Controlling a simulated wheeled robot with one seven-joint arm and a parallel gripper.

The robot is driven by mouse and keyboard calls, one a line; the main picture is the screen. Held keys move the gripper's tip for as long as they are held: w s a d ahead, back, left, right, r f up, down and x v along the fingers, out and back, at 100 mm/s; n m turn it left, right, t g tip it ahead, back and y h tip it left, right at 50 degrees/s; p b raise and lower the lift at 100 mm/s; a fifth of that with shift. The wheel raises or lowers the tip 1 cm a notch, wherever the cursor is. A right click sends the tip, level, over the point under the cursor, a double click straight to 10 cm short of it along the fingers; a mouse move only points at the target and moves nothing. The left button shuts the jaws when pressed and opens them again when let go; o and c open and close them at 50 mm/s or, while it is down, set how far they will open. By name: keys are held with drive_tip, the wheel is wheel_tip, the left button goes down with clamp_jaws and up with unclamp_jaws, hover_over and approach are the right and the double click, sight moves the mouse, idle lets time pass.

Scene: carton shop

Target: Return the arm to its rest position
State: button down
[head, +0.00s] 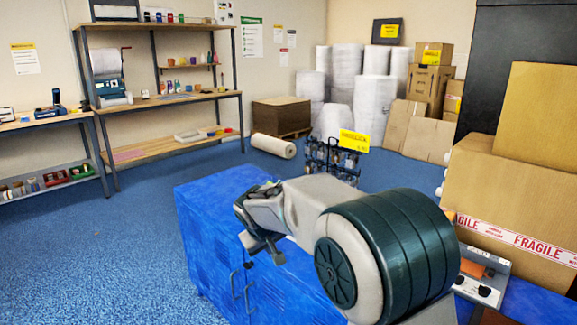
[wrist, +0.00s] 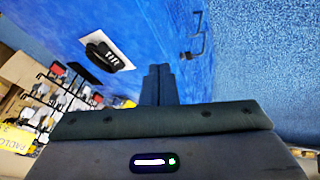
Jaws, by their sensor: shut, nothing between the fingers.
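My gripper (head: 262,250) is in front of the blue cabinet (head: 215,190) in the head view, on the left end of my bent arm. In the wrist view the two dark fingers of my gripper (wrist: 158,80) lie side by side, shut and empty. The cabinet's blue surface (wrist: 150,30) fills the area beyond them. My arm's large dark-green and grey joint hides part of the cabinet in the head view.
A black-and-white item (wrist: 105,55) lies on the blue surface. A wire rack with a yellow sign (head: 354,140) stands behind the cabinet. Large cartons (head: 515,200) crowd the right. Shelves (head: 165,95) line the left wall. The blue floor at left (head: 100,250) is clear.

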drive_tip(key=s+d+r+m+g+p, duration=0.1)
drive_tip(key=s+d+r+m+p, duration=0.15)
drive_tip(key=s+d+r, duration=0.45)
drive_tip(key=s+d+r+m+g+p, duration=0.1)
drive_tip(key=s+d+r+p, duration=0.3)
drive_tip(key=s+d, duration=0.4)
drive_tip(key=s+d+r+m+p, duration=0.1)
drive_tip(key=s+d+p, duration=0.1)
drive_tip(key=s, duration=0.6)
drive_tip(key=s+d+r+m+g+p, duration=0.1)
drive_tip(key=s+d+m+p, duration=0.1)
drive_tip(key=s, duration=0.5)
drive_tip(key=d+p, duration=0.1)
drive_tip(key=d, duration=0.1)
drive_tip(key=shift+s+d+r+y+p, duration=0.3)
drive_tip(key=shift+s+y+p, duration=0.05)
drive_tip(key=shift+y, duration=0.05)
